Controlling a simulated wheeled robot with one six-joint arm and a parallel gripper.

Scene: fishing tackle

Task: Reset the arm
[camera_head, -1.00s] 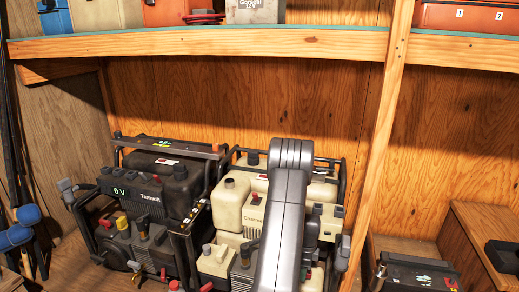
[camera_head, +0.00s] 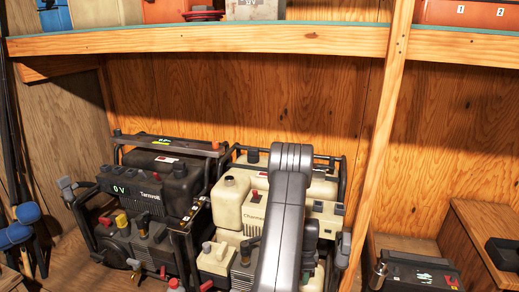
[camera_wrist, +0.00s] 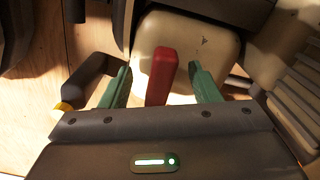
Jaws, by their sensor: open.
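My arm (camera_head: 281,215) reaches forward over the cream generator in the head view, and my gripper is hidden there. In the wrist view my gripper (camera_wrist: 160,85) is open, with its two green fingers apart. A red lever (camera_wrist: 161,76) on a cream-coloured housing (camera_wrist: 200,42) shows between the fingers. Whether the fingers touch it cannot be told, but gaps show on both sides.
A black generator (camera_head: 140,200) stands left of the cream generator (camera_head: 233,203). A wooden shelf (camera_head: 200,45) runs above, and a wooden post (camera_head: 386,130) stands to the right. A black battery (camera_head: 420,272) sits at the lower right.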

